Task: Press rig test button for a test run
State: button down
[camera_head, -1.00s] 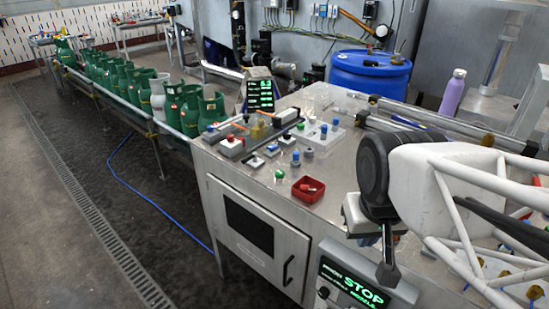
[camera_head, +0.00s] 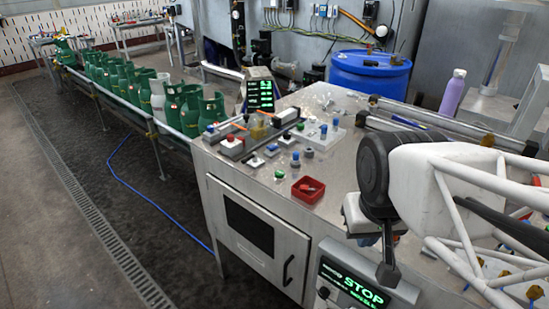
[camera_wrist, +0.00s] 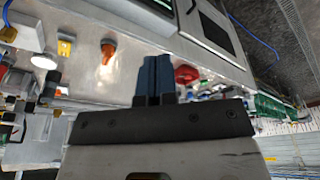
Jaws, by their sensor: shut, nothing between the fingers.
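My gripper (camera_wrist: 154,62) shows in the wrist view with its two blue fingers close together, shut and empty. In the head view the arm's end hangs over the front right of the metal bench (camera_head: 330,215), its fingers mostly hidden by the arm. On the bench stand a fixture with a red knob (camera_head: 232,133), several small blue-topped parts, including one blue knob (camera_head: 295,156), and a small green button (camera_head: 279,174). I cannot tell which of these is the rig test button. Below the bench edge a display (camera_head: 352,285) reads STOP in green, with a dark round knob (camera_head: 323,293) beside it.
A red tray (camera_head: 308,197) sits near the bench's front edge. A small black screen (camera_head: 260,94) stands at the back left. A blue drum (camera_head: 370,85) and a purple bottle (camera_head: 453,90) are behind. Green cylinders (camera_head: 213,112) line the conveyor at left.

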dwell(0.3)
jog(key=n+t+y, duration=0.1)
jog(key=t+y, duration=0.2)
jog(key=y, duration=0.4)
send_over(281, 171)
jog(key=shift+s+f, duration=0.15)
jog(key=shift+f, duration=1.7)
jog(key=shift+f, duration=0.15)
jog(key=shift+f, duration=4.2)
